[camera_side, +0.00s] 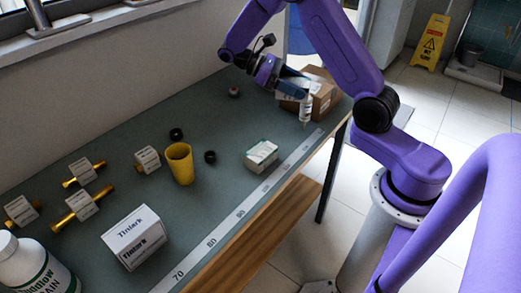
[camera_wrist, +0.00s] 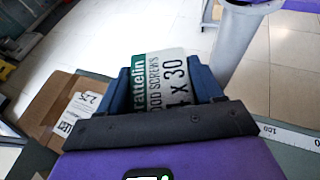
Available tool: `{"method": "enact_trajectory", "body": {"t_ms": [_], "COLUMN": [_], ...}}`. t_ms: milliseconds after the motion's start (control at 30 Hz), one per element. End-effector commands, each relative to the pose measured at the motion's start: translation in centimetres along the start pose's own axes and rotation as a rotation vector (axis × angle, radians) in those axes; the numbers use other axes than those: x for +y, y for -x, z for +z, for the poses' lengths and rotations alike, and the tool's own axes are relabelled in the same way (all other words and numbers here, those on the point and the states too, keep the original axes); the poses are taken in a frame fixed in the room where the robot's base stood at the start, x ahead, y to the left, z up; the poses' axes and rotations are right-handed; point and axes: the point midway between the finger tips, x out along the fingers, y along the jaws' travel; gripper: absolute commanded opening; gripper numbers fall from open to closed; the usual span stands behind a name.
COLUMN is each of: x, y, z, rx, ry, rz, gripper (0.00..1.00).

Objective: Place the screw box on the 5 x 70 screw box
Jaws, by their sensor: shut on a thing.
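My gripper (camera_side: 290,84) is shut on a white and green screw box (camera_wrist: 166,82), held above the table at its far right end. In the wrist view the box sits between my blue fingers (camera_wrist: 163,88), and its label reads "4 x 30". In the side view it is mostly hidden by my fingers. Another small white box with green marking (camera_side: 261,154) lies on the table near the ruler strip, lower left of my gripper and apart from it. Its print is too small to read, so I cannot confirm it is the 5 x 70 box.
A cardboard box (camera_side: 322,92) is beside my gripper. A small pale bottle-like thing (camera_side: 305,109) shows just below it. A yellow cup (camera_side: 180,163), black rings, labelled brass fittings, a large white carton (camera_side: 134,238) and a white bottle stand further left. The table around the small box is clear.

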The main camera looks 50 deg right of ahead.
Motion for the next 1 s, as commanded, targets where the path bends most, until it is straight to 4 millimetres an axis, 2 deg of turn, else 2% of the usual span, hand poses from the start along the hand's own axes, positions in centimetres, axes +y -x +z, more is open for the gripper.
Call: {"method": "enact_trajectory", "body": {"t_ms": [200,433,700,1000], "x": [-4.2,-8.2,-11.5,-12.4], "y": [-0.9,0.0,3.2,7.2], "z": [0.1,0.6,1.7,3.0], "rx": [-0.002,-0.001,0.003,0.002], "ry": [-0.155,-0.32,-0.519,-0.673], "rz": [-0.382,-0.778,-1.258,-1.636], "gripper": [0.26,0.25,0.25,0.25]}}
